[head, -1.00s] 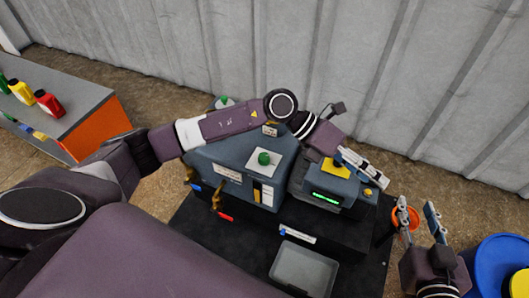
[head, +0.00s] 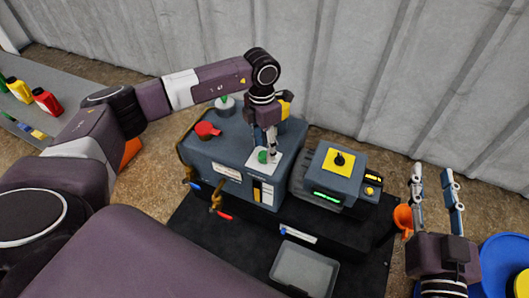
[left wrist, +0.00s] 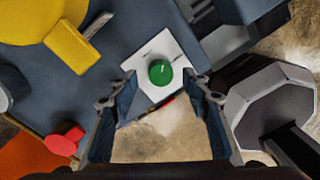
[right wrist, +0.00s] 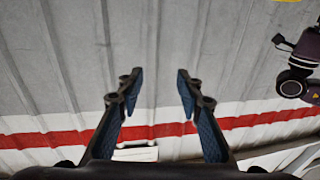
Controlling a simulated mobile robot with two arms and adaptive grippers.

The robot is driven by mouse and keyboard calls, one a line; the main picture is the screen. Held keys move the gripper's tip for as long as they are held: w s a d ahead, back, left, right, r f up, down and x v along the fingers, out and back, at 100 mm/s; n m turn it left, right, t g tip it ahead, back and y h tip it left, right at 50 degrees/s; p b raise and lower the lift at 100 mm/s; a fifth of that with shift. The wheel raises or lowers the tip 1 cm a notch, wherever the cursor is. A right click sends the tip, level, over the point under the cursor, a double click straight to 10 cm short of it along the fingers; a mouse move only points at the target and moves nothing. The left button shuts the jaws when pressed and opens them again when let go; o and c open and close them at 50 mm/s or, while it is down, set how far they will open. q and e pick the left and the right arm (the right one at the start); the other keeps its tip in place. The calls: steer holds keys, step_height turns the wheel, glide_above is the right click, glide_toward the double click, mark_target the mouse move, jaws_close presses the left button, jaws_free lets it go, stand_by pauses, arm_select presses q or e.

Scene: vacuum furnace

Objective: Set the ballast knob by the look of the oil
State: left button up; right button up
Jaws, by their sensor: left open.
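A green knob (head: 263,157) sits on a white square plate (head: 283,165) on top of the blue-grey pump body (head: 225,152). The left wrist view shows the same green knob (left wrist: 160,73) just ahead of the fingertips. My left gripper (head: 268,149) is open and points down above the knob; its fingers appear apart from it. A narrow window with a yellowish part (head: 267,193) is on the pump's front; the oil's look is too small to judge. My right gripper (head: 434,172) is open and empty at the right, facing the wall in the right wrist view (right wrist: 157,85).
Right of the pump stands a box (head: 335,178) with a black knob on a yellow plate and a lit green display. A red cap (head: 207,130), brass taps and a grey tray (head: 303,272) are close by. Bottles stand on the left bench. A blue drum (head: 503,262) is at lower right.

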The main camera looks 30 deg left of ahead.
arm_select(q)
steer(key=shift+d+f, duration=0.1)
steer(key=shift+f, duration=1.05)
arm_select(e)
steer(key=shift+s+a+r+t+y, duration=0.15)
steer(key=shift+r+t, duration=0.3)
steer(key=shift+r, duration=0.45)
steer(key=shift+a+r+t+y, duration=0.15)
steer(key=shift+r+t, duration=0.3)
steer(key=shift+r, duration=0.45)
steer(key=shift+d, duration=0.1)
